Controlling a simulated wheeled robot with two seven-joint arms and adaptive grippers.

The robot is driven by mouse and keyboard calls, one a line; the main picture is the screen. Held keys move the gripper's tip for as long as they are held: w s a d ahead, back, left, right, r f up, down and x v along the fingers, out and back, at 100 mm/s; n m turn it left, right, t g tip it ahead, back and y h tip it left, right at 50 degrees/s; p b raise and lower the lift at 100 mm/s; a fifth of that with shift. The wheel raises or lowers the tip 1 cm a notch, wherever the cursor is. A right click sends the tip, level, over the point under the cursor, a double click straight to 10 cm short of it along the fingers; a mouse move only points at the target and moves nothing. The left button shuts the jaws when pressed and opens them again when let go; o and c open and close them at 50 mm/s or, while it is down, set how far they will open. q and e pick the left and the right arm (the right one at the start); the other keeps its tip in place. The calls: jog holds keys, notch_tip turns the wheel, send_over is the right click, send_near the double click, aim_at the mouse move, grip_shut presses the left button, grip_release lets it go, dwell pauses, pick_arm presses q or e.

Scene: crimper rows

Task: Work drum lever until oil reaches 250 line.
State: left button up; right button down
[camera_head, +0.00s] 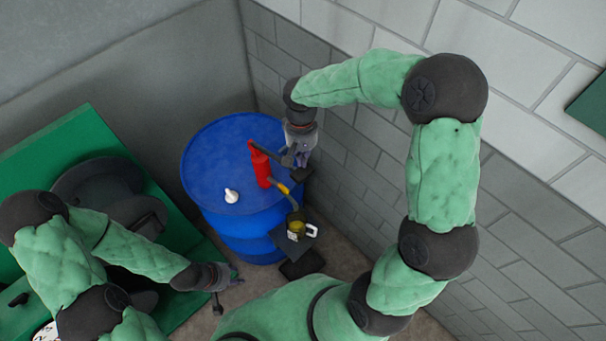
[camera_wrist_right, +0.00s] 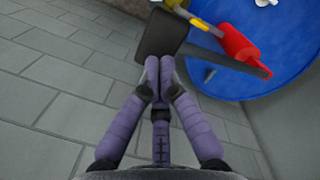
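A red hand pump (camera_head: 262,168) stands on the blue drum (camera_head: 215,150), and a dark lever (camera_head: 268,152) runs from its top toward my right gripper (camera_head: 301,158). In the right wrist view the lever (camera_wrist_right: 235,62) reaches a dark flat plate (camera_wrist_right: 163,36). My right gripper's fingers (camera_wrist_right: 158,68) are together, their tips overlapping the plate's lower edge; I cannot tell whether they touch it. A yellow spout (camera_head: 280,187) leads down to a clear jug (camera_head: 309,231) with yellowish oil inside; its lines are unreadable. My left gripper (camera_head: 233,281) hangs low, left of the jug, its fingers too small to judge.
A white cap-like piece (camera_head: 231,196) sits on the drum top. The jug rests on a dark stand (camera_head: 288,245). A brick wall (camera_head: 370,190) rises close on the right. A green surface (camera_head: 70,150) with dark items lies to the left.

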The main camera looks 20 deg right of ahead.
jog(key=shift+s+f+b, duration=0.1)
jog(key=shift+f+b, duration=0.3)
jog(key=shift+f, duration=0.65)
